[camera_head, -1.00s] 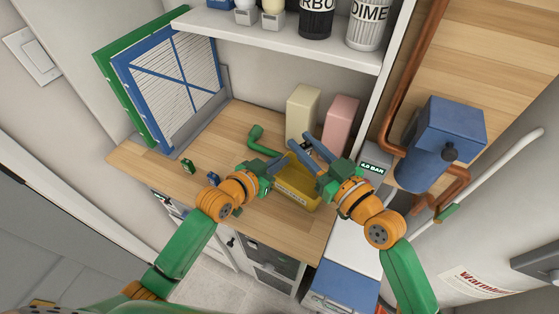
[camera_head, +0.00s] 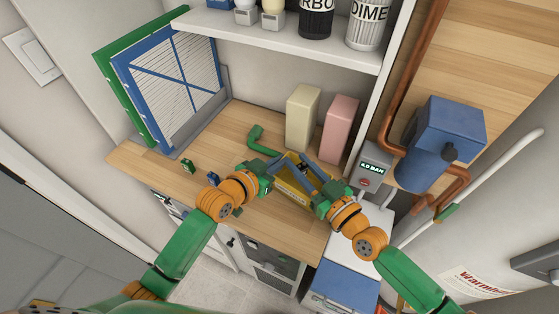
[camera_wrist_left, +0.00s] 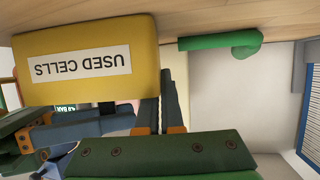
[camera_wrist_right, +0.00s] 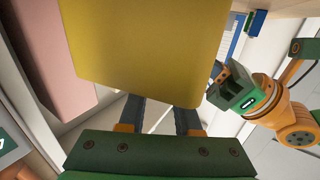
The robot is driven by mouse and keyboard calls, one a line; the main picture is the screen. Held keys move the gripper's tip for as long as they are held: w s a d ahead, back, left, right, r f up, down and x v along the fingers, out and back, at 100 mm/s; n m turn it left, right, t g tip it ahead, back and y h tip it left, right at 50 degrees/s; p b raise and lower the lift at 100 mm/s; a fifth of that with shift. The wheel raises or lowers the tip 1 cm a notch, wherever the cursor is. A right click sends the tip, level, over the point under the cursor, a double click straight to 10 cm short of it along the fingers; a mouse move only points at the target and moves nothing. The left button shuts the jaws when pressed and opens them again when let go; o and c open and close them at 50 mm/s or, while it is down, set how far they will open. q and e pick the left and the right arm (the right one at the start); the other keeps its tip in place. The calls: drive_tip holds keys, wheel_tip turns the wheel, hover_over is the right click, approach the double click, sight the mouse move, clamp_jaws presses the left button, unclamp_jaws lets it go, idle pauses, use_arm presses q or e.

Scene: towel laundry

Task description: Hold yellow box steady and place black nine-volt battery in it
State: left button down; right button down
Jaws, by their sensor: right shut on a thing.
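The yellow box (camera_head: 291,191) stands on the wooden counter, with a "USED CELLS" label facing the left wrist view (camera_wrist_left: 90,33). My left gripper (camera_head: 275,165) is at the left side of the box's top. Its two fingers show close together beside the box edge in the left wrist view, and their tips are partly hidden. My right gripper (camera_head: 304,165) reaches over the box from the right, shut on the black nine-volt battery.
A cream block (camera_head: 302,118) and a pink block (camera_head: 339,129) stand behind the box. A green bent pipe (camera_head: 262,141) lies behind my left gripper. Small parts (camera_head: 187,166) lie on the left counter. A shelf (camera_head: 280,38) hangs above.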

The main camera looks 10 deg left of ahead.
use_arm(q)
drive_tip(key=shift+s+d+r, duration=0.1)
drive_tip(key=shift+s+r, duration=0.1)
drive_tip(key=shift+s, duration=0.25)
use_arm(e)
drive_tip(key=shift+s+d+f, duration=0.2)
drive_tip(key=shift+s+f, duration=0.25)
drive_tip(key=shift+f, duration=0.25)
drive_tip(key=shift+s+f, duration=0.15)
drive_tip(key=shift+f, duration=0.1)
drive_tip(key=c, duration=0.5)
unclamp_jaws()
use_arm(q)
drive_tip(key=shift+f, duration=0.1)
use_arm(e)
drive_tip(key=shift+s+d+f, duration=0.15)
drive_tip(key=shift+s+d, duration=0.1)
use_arm(q)
drive_tip(key=shift+w+f, duration=0.15)
drive_tip(key=shift+w, duration=0.2)
use_arm(e)
drive_tip(key=v, duration=0.3)
drive_tip(key=r+v, duration=0.1)
drive_tip(key=v, duration=0.2)
drive_tip(key=shift+s+d+r, duration=0.15)
drive_tip(key=shift+d, duration=0.2)
drive_tip(key=shift+s+d+r, duration=0.15)
drive_tip(key=shift+s, duration=0.1)
drive_tip(key=shift+w, duration=0.1)
